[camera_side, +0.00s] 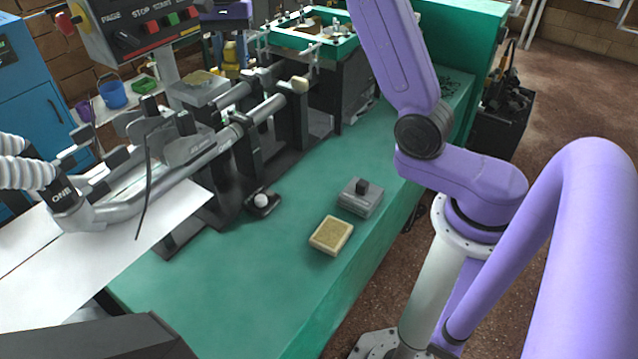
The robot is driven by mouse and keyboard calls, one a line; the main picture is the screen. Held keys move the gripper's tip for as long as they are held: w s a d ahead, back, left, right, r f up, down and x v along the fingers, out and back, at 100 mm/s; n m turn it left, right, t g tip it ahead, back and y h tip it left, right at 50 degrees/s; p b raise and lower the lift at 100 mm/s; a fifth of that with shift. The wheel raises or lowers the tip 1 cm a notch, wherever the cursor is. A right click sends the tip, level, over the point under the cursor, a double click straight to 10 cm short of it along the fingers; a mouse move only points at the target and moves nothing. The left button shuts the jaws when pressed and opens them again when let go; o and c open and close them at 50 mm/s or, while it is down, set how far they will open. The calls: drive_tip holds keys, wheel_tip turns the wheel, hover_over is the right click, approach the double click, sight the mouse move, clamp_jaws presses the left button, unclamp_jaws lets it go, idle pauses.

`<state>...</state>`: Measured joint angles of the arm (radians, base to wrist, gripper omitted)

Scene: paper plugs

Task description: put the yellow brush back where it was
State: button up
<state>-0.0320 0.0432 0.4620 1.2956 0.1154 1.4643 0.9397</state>
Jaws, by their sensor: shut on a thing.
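My gripper is outside the picture; my purple arm rises out of the top edge, so its end and anything in it are hidden. I cannot make out a yellow brush for certain. A small block with a yellowish-tan top and a pale rim (332,235) lies on the green bench top (190,300), near its right edge. Nothing touches it.
A grey box with a black knob (360,197) sits just behind the block. A black piece with a white ball (263,201) lies to the left. Metal tubes and clamps (190,160) with white paper (120,240) fill the left. The front bench is clear.

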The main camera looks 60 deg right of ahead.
drive_tip(key=shift+s+d+f+n+g+h, duration=0.2)
drive_tip(key=shift+s+d+f+n, duration=1.95)
drive_tip(key=shift+f, duration=3.25)
drive_tip(key=shift+s+d+f+n+g+h, duration=0.2)
drive_tip(key=shift+s+d+f+n, duration=1.05)
drive_tip(key=shift+s+f, duration=2.95)
drive_tip(key=shift+s+d+f+n+g+h, duration=0.2)
drive_tip(key=shift+s+d+f+n, duration=1.55)
drive_tip(key=shift+f, duration=4.9)
drive_tip(key=shift+w+a+f+n, duration=0.1)
drive_tip(key=shift+w+a+n, duration=0.25)
drive_tip(key=shift+w+a, duration=0.1)
drive_tip(key=o, duration=1)
